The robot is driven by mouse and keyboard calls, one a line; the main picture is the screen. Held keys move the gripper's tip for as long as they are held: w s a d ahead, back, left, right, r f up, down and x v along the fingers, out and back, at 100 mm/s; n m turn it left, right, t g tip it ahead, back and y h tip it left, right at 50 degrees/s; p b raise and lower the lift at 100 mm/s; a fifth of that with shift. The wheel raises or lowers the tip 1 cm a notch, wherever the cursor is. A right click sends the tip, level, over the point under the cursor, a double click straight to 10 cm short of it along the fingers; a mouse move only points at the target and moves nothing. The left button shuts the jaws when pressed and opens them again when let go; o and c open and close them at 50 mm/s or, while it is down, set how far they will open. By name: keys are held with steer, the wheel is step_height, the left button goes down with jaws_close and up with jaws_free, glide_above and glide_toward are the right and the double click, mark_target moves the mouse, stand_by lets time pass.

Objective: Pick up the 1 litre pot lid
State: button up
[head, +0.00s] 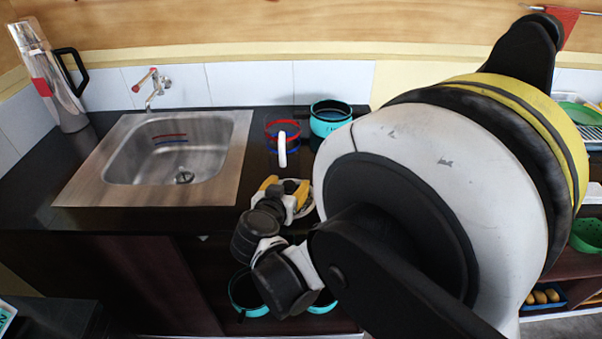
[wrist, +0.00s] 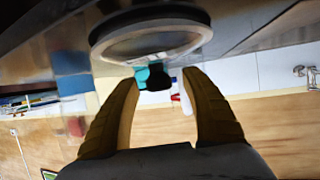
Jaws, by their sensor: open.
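A round, pale-rimmed disc that looks like the pot lid (wrist: 150,40) lies flat on the dark counter. In the wrist view it fills the top middle, just beyond my fingertips. In the head view only part of its pale rim (head: 308,209) shows beside my gripper, which hides most of it. My gripper (head: 286,186) has yellow fingers and is low over the counter's front part, close to the lid. In the wrist view my gripper (wrist: 161,76) is open with a wide gap, and nothing is held. I cannot tell whether a finger touches the lid.
A teal pot (head: 330,118) stands at the back of the counter. A red-and-blue rimmed item (head: 283,136) with a white handle is left of it. A steel sink (head: 180,150) lies further left, and a flask (head: 48,78) stands at the far left. Teal pots (head: 246,296) sit below the counter.

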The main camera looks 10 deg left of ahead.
steer(key=shift+w+f, duration=0.1)
steer(key=shift+w, duration=0.1)
steer(key=shift+s, duration=0.1)
steer(key=shift+c, duration=0.5)
jaws_close()
